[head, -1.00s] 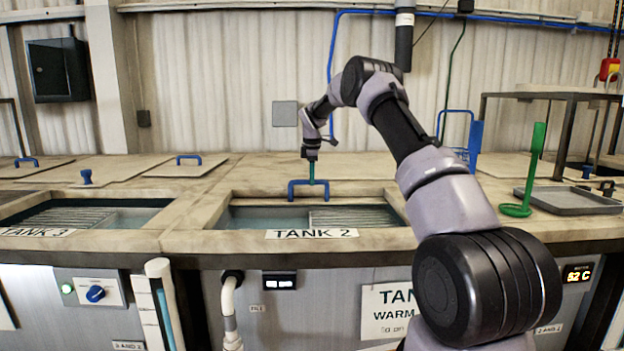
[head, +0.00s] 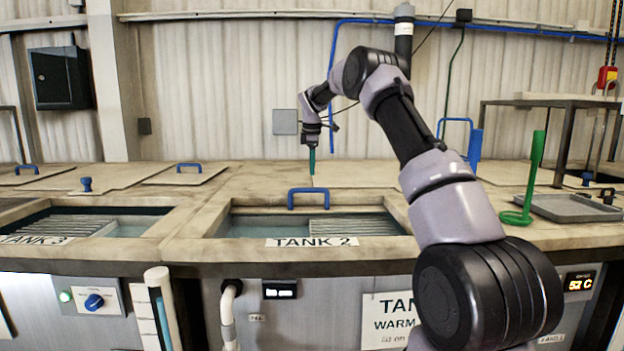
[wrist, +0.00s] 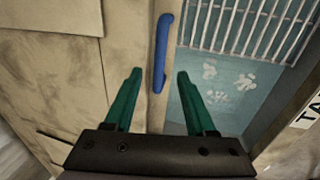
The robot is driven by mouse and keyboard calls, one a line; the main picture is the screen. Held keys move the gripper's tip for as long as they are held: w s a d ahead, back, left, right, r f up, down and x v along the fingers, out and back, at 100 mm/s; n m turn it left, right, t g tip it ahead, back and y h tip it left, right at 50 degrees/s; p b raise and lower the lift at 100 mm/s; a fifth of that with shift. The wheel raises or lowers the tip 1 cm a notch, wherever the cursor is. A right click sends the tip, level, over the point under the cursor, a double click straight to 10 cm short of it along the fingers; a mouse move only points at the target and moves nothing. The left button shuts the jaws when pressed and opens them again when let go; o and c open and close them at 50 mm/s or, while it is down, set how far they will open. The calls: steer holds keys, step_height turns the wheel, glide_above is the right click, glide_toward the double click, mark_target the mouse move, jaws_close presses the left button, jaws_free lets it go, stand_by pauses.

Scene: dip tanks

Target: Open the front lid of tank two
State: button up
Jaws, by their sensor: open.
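Tank two (head: 225,234), labelled TANK 2, is uncovered at its front, with bluish liquid and a barred rack (head: 335,227) showing. A blue bar handle (head: 308,190) stands upright at the far edge of this opening, on a beige board. The handle also shows in the wrist view (wrist: 161,50), beside the liquid. My gripper (head: 312,173) points down above and behind the handle. In the wrist view its two teal fingers (wrist: 159,74) are spread, one on each side of the handle in the picture. They hold nothing.
Tank three (head: 90,222) is open at the left. Lids with blue handles (head: 188,167) lie behind it, near a blue knob (head: 86,184). The deck behind tank two is mostly clear.

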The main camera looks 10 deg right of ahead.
steer(key=shift+s+r, duration=0.25)
steer(key=shift+r, duration=1)
steer(key=s+a+r+m+t+y, duration=0.1)
steer(key=s+r+m, duration=0.3)
steer(key=s+r, duration=0.55)
steer(key=s+r+m+t, duration=0.1)
steer(key=s+r+m, duration=0.5)
steer(key=s, duration=0.7)
steer(key=s+f+m+t, duration=0.1)
steer(key=s+m, duration=0.4)
steer(key=s, duration=0.9)
steer(key=s+f+m+t+y, duration=0.1)
steer(key=s+f+m, duration=0.3)
steer(key=s, duration=1)
steer(key=shift+s+m+t, duration=0.35)
steer(key=shift+m+t, duration=0.15)
